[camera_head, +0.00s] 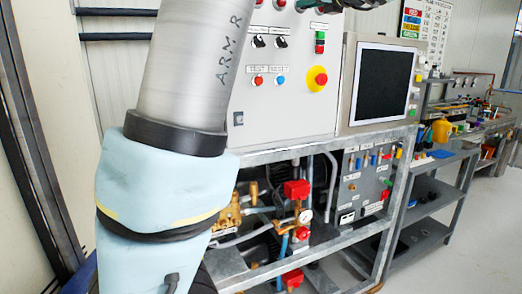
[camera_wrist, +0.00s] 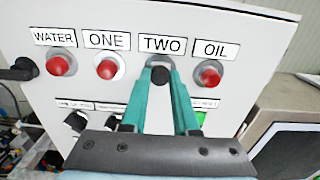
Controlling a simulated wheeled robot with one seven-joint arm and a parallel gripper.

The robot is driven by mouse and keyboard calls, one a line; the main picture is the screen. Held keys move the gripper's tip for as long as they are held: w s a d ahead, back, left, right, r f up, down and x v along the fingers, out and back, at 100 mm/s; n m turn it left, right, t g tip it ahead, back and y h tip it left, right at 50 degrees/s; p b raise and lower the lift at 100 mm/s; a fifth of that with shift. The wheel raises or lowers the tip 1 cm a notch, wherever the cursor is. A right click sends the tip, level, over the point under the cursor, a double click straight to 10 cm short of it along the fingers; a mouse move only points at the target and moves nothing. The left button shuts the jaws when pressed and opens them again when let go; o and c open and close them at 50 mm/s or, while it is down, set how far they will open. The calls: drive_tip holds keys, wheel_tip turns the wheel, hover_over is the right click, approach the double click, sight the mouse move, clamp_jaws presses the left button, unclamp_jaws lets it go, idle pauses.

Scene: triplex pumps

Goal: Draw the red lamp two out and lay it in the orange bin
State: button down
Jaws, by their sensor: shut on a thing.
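In the wrist view my gripper (camera_wrist: 161,72) has its two teal fingers closed together at the round fitting under the TWO label (camera_wrist: 162,44). A dark round piece (camera_wrist: 160,76) shows between the fingertips, with part of a grey ring behind it. No red shows there; the fingers hide much of this spot, and I cannot tell how far the piece stands from the panel. The red lamps for WATER (camera_wrist: 61,65), ONE (camera_wrist: 108,69) and OIL (camera_wrist: 209,76) sit in their grey rings.
The grey control cabinet (camera_head: 275,110) carries switches and a red emergency button (camera_head: 317,78). A dark screen (camera_head: 383,85) stands to its right. Pipes and red valves fill the frame below.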

drive_tip(key=v, duration=0.6)
drive_tip(key=shift+s+b, duration=0.25)
drive_tip(key=shift+b, duration=0.05)
idle(0.8)
drive_tip(key=shift+d, duration=0.2)
